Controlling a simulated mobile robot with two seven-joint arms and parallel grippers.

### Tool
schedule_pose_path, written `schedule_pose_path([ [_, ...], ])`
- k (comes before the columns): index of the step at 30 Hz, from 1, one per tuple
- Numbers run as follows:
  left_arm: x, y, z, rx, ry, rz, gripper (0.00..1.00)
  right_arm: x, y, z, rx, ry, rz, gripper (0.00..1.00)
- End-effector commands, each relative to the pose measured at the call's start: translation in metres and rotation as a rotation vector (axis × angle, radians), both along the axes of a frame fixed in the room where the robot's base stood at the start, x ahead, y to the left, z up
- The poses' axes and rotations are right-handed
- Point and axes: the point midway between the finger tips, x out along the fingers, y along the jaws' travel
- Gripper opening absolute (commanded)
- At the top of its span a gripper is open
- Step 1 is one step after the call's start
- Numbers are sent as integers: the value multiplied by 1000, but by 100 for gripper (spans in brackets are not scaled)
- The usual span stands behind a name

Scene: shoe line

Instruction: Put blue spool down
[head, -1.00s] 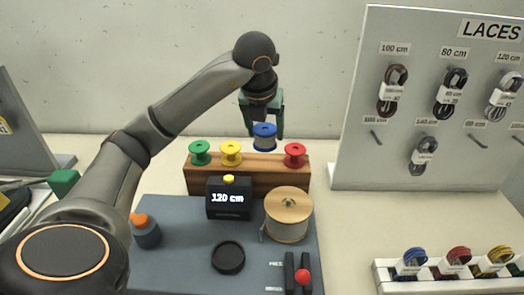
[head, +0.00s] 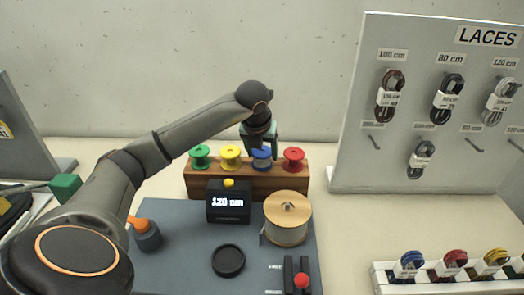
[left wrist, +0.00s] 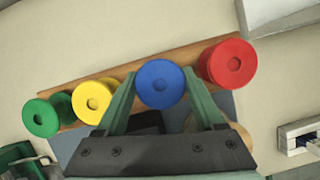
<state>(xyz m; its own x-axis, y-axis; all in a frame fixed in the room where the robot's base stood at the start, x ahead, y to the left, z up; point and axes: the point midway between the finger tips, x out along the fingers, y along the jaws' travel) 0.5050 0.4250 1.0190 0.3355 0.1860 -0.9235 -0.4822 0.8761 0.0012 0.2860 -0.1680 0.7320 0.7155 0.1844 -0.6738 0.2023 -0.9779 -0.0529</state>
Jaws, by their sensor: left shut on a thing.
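The blue spool (head: 261,163) is between the yellow spool (head: 230,156) and the red spool (head: 293,158), at about their height at the wooden rack (head: 230,189). My left gripper (head: 261,146) comes from above and is shut on the blue spool. In the left wrist view the blue spool (left wrist: 160,84) sits between the two green fingers. I cannot tell whether its underside rests on the rack. My right gripper is not in view.
A green spool (head: 199,156) stands at the rack's left end. In front are a display box (head: 228,207) reading 120 cm and a large cord reel (head: 287,214). A lace board (head: 350,165) stands to the right. The red spool is close beside the right finger.

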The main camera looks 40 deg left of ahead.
Motion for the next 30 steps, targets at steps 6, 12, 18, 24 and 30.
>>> schedule_pose_path([
  [6, 0, 0, -3, 0, 0, 0, 78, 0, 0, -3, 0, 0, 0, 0],
  [12, 0, 0, -3, 0, 0, 0, 100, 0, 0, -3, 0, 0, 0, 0],
  [18, 0, 0, -3, 0, 0, 0, 100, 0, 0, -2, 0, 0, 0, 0],
  [24, -2, -2, 10, -1, -4, 0, 100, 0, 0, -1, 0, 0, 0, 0],
  [30, -16, -10, 49, 0, -6, -1, 100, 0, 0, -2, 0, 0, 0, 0],
])
